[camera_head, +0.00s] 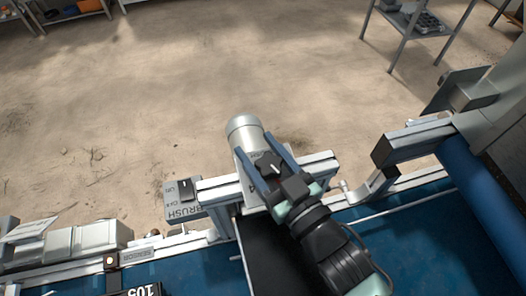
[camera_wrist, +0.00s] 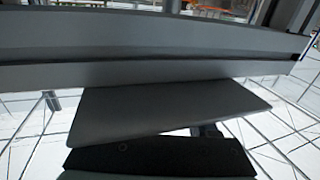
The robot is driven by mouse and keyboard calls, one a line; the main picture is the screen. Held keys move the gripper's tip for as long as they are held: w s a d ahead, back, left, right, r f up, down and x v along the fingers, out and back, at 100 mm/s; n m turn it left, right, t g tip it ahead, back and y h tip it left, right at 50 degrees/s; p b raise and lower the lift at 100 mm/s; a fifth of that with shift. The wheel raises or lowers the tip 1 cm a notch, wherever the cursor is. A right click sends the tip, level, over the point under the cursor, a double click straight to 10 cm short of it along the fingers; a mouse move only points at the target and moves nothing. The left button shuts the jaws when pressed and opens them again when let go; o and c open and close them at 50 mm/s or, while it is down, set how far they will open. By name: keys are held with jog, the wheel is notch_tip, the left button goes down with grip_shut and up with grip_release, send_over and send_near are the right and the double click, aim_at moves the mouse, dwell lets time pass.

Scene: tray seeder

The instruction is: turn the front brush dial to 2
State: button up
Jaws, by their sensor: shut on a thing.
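The front brush dial (camera_head: 268,164) is a dark knob with a pale pointer mark, beside a silver cylindrical motor (camera_head: 243,128) on the machine's frame. A printed "4" shows near it; the rest of its scale is hidden or too small to read, so I cannot tell its setting. My gripper (camera_head: 256,147) has its two blue fingers on either side of the knob and is shut on it. The wrist view shows grey and dark slabs close up; I cannot make out the dial there.
A BRUSH on/off switch box (camera_head: 184,191) stands just left of the dial. A sensor box (camera_head: 111,262) is further left. A blue belt (camera_head: 205,268) runs below my arm. A metal bracket (camera_head: 408,141) rises at right.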

jog(key=n+g+y+p, duration=0.3)
jog(key=shift+s+a+r+p, duration=0.2)
jog(key=shift+a+r+p, duration=0.1)
jog(key=shift+p, duration=0.1)
jog(key=g, duration=0.1)
jog(key=n+g+y, duration=0.1)
jog(key=n+g+y+p, duration=0.1)
jog(key=shift+s+a+f, duration=0.2)
jog(key=shift+s, duration=0.05)
jog(key=shift+s+a+n+g+y, duration=0.1)
jog(key=shift+s+n+g+y, duration=0.1)
jog(key=shift+n+g+y, duration=0.8)
jog(key=shift+g, duration=0.5)
jog(key=o, duration=1.4)
jog(key=shift+f, duration=0.1)
